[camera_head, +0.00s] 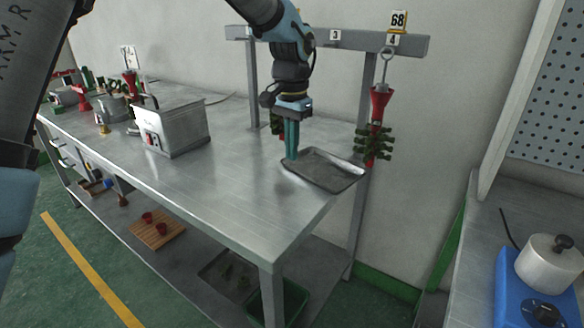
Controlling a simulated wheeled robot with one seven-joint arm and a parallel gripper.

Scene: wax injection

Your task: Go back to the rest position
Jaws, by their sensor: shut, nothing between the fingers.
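My gripper (291,152) points down above the right part of the steel table (215,190). Its teal fingers are together with nothing between them. The fingertips are beside the left end of a grey metal tray (322,181); I cannot tell whether they touch it. The tray lies on the table near its right end and looks empty. My arm reaches in from the top of the picture.
A rack bar (345,36) stands behind the tray, with a red and green wax tree (378,125) hanging at right. A metal box (173,127) stands left on the table. A blue hot plate with a pot (552,264) stands at far right. The table's front middle is clear.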

